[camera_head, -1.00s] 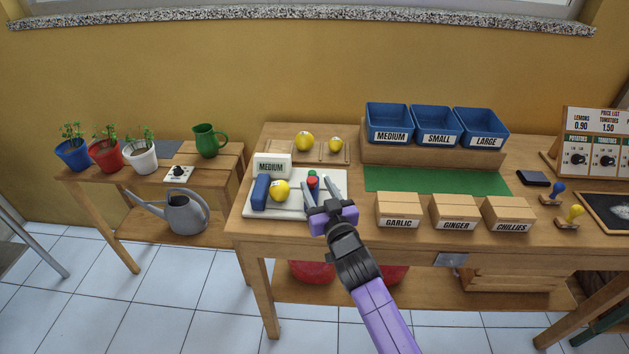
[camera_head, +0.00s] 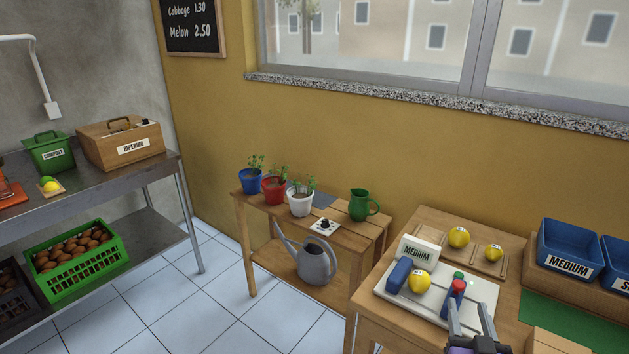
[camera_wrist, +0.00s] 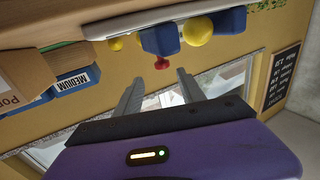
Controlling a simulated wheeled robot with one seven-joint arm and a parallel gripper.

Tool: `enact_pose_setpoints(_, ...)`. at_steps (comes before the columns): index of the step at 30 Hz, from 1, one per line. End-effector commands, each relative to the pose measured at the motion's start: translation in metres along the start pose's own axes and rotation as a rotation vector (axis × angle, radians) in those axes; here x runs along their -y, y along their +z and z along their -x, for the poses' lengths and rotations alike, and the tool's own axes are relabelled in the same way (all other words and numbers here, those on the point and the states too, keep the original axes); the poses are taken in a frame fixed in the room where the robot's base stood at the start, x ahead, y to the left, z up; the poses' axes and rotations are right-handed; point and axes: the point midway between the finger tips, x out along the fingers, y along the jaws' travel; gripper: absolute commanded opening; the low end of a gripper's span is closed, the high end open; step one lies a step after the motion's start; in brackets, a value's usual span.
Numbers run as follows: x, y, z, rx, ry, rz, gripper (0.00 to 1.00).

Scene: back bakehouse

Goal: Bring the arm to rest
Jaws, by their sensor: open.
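My gripper (camera_head: 468,312) is at the lower right of the head view, with its two fingers apart and nothing seen between them. It is by the front right part of a white tray (camera_head: 408,307). A small red, green and blue item (camera_head: 455,292) stands close beyond the fingertips; I cannot tell the exact gap. In the wrist view my gripper (camera_wrist: 160,88) is open, with a red knob (camera_wrist: 162,63) on a blue piece showing past the fingers.
A board with two lemons (camera_head: 458,237) lies behind the tray. Blue bins (camera_head: 571,250) stand at right. A side table (camera_head: 348,230) holds potted plants and a green jug (camera_head: 362,205). A steel bench (camera_head: 100,185) is at far left. Tiled floor (camera_head: 215,310) is clear between them.

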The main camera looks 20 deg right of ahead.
Motion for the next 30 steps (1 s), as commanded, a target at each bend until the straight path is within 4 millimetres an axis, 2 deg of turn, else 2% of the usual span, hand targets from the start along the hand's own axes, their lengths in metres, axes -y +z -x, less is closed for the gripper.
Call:
enact_pose_setpoints(3,0.001,-0.004,0.000,-0.014,-0.005,0.023,0.47)
enact_pose_setpoints(5,0.003,-0.018,0.000,-0.049,-0.012,0.032,0.47)
enact_pose_setpoints(6,0.002,-0.029,0.004,-0.074,-0.014,0.033,0.47)
enact_pose_setpoints(8,0.005,-0.035,0.021,-0.095,-0.025,0.033,0.47)
enact_pose_setpoints(14,0.029,-0.034,0.087,-0.103,-0.088,0.020,0.47)
enact_pose_setpoints(21,0.052,-0.030,0.185,-0.057,-0.189,0.005,0.47)
enact_pose_setpoints(30,0.058,-0.036,0.296,0.055,-0.329,0.010,0.47)
